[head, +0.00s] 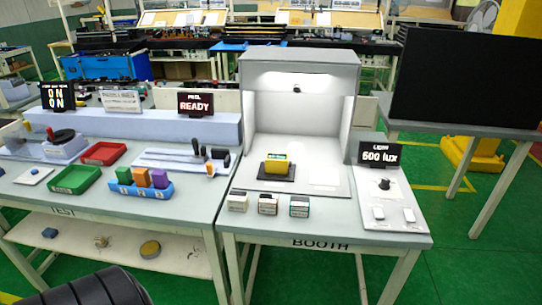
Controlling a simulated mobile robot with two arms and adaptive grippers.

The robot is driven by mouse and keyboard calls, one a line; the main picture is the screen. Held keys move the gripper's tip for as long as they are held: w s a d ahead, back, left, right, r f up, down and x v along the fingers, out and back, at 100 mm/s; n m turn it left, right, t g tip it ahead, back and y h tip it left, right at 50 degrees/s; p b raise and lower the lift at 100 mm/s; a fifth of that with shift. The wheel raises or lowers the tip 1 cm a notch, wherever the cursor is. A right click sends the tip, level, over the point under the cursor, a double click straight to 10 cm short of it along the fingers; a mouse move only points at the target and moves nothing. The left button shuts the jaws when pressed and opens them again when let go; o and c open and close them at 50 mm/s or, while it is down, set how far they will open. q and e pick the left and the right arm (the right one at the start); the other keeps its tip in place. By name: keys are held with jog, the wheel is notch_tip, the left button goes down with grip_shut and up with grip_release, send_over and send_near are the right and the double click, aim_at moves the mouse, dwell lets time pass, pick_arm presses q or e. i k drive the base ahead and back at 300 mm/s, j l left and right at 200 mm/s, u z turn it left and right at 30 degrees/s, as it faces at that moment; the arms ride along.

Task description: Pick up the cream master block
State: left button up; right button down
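Three small blocks with labelled faces stand in a row at the front left of the booth table. The leftmost, with a pale top and whitish front, looks like the cream master block (237,202). The middle block (268,204) has a dark band and some red on its front. The right block (299,206) has a dark greenish front. Their print is too small to read. Neither gripper shows in the head view. A black rounded part at the bottom left seems to be mine. Nothing touches the blocks.
A lit booth (299,110) stands behind the blocks, with a yellow block (276,165) on a dark stand inside. A lux sign (380,154) and control panel (393,200) are at the right. Left, a table holds a green tray (75,180), a red tray (103,153) and a blue rack (142,191).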

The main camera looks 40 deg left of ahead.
aim_at(236, 201)
jog(key=i+j+u, duration=0.1)
jog(key=j+u, duration=0.15)
jog(key=u, duration=0.15)
jog(key=i+j+u, duration=0.1)
jog(key=u, duration=0.3)
jog(key=i+j+u, duration=0.15)
jog(key=u, duration=0.25)
jog(key=i+j, duration=0.05)
